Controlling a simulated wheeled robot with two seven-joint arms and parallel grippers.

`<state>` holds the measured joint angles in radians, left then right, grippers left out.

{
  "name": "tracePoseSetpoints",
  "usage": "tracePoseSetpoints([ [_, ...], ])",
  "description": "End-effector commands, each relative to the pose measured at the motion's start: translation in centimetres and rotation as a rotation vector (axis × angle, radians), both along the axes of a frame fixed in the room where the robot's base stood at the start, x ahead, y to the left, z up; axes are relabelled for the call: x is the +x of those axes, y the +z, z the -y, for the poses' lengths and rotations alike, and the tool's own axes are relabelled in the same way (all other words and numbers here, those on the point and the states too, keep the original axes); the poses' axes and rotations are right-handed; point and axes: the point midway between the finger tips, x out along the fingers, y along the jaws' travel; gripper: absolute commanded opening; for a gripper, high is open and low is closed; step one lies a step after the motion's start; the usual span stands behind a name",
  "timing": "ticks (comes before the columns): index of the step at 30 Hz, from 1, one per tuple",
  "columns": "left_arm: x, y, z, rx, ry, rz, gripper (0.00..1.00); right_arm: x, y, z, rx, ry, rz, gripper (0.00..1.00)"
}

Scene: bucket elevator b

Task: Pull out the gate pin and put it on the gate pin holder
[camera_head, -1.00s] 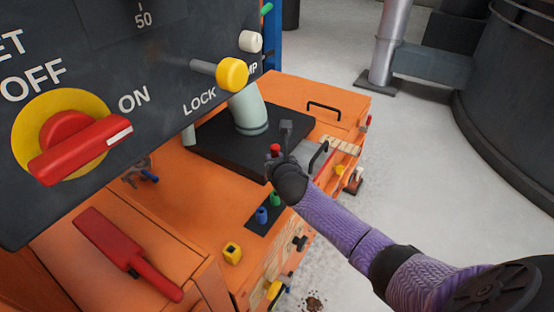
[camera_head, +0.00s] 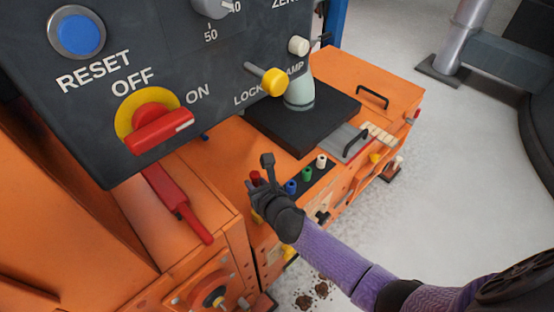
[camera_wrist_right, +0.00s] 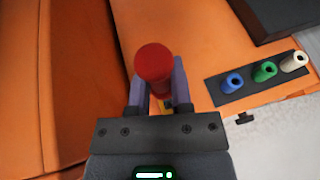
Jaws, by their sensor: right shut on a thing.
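My right gripper (camera_head: 262,184) is shut on the red-headed gate pin (camera_head: 255,177) above the orange machine top. In the right wrist view, the pin's round red head (camera_wrist_right: 153,62) sits between the two fingers, and its lower part is hidden. A small yellow block (camera_head: 257,215), which I take to be the gate pin holder, lies just below the gripper, largely covered by it. In the wrist view, a bit of yellow (camera_wrist_right: 167,104) shows under the pin. I cannot tell whether pin and block touch. My left gripper is out of view.
A black strip with blue (camera_head: 291,187), green (camera_head: 307,174) and white (camera_head: 321,161) hollow pegs lies right of the gripper. The dark control panel (camera_head: 150,70) overhangs at upper left. A red lever (camera_head: 178,203) lies left on the orange top.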

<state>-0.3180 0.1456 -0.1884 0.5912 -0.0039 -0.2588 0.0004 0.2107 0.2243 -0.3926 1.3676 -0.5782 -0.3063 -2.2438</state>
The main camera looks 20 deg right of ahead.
Motion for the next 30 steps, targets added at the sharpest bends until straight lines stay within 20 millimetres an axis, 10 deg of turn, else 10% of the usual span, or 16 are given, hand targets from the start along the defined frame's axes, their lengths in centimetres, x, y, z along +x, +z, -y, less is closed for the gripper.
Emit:
tracePoseSetpoints([
  [30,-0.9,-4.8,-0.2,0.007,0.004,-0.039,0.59,0.0,-5.9,0.1,-0.001,-0.002,0.0,0.0],
])
